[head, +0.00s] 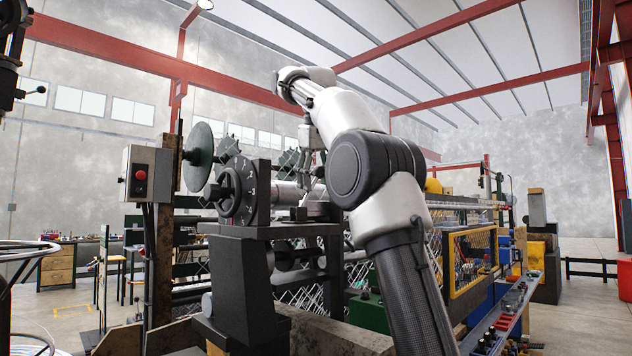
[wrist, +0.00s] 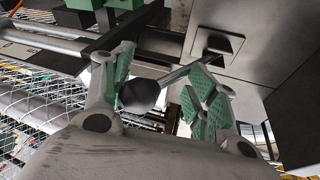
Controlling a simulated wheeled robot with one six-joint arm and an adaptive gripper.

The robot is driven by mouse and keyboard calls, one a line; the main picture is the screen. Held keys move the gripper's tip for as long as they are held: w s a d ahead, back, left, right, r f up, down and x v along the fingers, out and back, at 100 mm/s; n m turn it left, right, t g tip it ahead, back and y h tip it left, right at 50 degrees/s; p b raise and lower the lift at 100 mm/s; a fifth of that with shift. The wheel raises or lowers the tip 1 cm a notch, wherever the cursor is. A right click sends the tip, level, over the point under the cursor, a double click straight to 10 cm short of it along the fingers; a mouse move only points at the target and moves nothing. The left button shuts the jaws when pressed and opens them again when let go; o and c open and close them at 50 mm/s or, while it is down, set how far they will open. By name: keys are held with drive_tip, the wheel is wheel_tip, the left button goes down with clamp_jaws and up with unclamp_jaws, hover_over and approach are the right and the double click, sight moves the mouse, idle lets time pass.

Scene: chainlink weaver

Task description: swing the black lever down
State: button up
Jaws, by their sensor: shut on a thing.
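The black lever shows in the wrist view as a round black knob (wrist: 138,95) on a thin metal rod, which runs up and right to a slot in a grey metal housing (wrist: 255,35). My gripper (wrist: 160,82) has its green-padded fingers on either side of the knob and the rod's near end, and is shut on the lever. The exact contact of the pads is hard to see. In the head view my gripper (head: 311,158) points down over the machine, behind the black handwheel; I cannot make out the lever clearly there.
The machine has a black handwheel (head: 238,190) and dark green gears. A control box with a red button (head: 141,175) stands to the left. Chain-link mesh (wrist: 40,110) and metal bars lie close to my gripper. A yellow-framed guard (head: 470,258) is at the right.

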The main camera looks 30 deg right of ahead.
drive_tip(key=shift+v, duration=1.2)
drive_tip(key=shift+c, duration=0.5)
drive_tip(key=s+a, duration=0.5)
drive_tip(key=s, duration=0.6)
drive_tip(key=shift+a, duration=0.2)
drive_tip(key=s+d+f, duration=0.1)
drive_tip(key=s+f, duration=0.5)
drive_tip(key=f, duration=0.7)
drive_tip(key=s+d+f+m+y, duration=0.1)
drive_tip(key=s+f, duration=0.5)
drive_tip(key=f, duration=0.6)
drive_tip(key=s+d+f, duration=0.1)
drive_tip(key=s+f, duration=0.5)
drive_tip(key=f, duration=0.7)
drive_tip(key=shift+d+f+m+t+y, duration=0.2)
drive_tip(key=shift+f+m+t+y, duration=0.1)
drive_tip(key=shift+f+t+y, duration=0.1)
drive_tip(key=shift+s, duration=0.15)
